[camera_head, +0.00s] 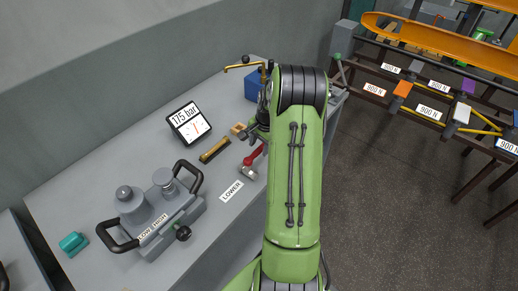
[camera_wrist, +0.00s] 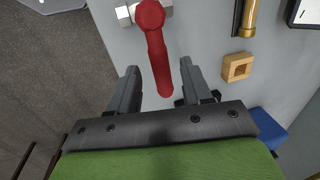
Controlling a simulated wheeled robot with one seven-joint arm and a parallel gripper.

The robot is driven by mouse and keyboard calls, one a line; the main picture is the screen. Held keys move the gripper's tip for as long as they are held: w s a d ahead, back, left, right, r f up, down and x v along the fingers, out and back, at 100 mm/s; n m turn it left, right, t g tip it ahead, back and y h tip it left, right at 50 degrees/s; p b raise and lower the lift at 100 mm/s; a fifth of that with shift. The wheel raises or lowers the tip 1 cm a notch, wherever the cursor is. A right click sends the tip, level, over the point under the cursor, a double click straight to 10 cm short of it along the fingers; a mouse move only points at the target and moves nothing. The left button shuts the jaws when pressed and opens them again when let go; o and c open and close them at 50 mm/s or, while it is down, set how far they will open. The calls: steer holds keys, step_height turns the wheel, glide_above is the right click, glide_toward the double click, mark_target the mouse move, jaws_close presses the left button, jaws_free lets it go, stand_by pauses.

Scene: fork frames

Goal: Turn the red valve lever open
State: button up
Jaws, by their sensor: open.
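The red valve lever (camera_head: 253,156) is on the grey bench, just left of my green arm. In the wrist view the red lever (camera_wrist: 157,50) runs from a round hub at the top edge down to a free end between my fingers. The silver valve body (camera_wrist: 124,12) shows beside the hub. My gripper (camera_wrist: 158,75) is open, with one finger on each side of the lever's free end and a gap on both sides. I cannot tell how far above the lever the fingers are. In the head view my arm hides most of the gripper.
A gauge screen reading 175 bar (camera_head: 189,123), a brass cylinder (camera_head: 214,150), a wooden block (camera_wrist: 238,67) and a blue box (camera_wrist: 267,128) are near the lever. A LOWER label (camera_head: 231,191) and a grey two-handled unit (camera_head: 152,215) are nearer. Racks (camera_head: 430,95) stand right.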

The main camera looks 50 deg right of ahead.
steer(key=shift+w+f, duration=0.2)
steer(key=shift+f, duration=0.7)
steer(key=shift+c, duration=0.2)
jaws_close()
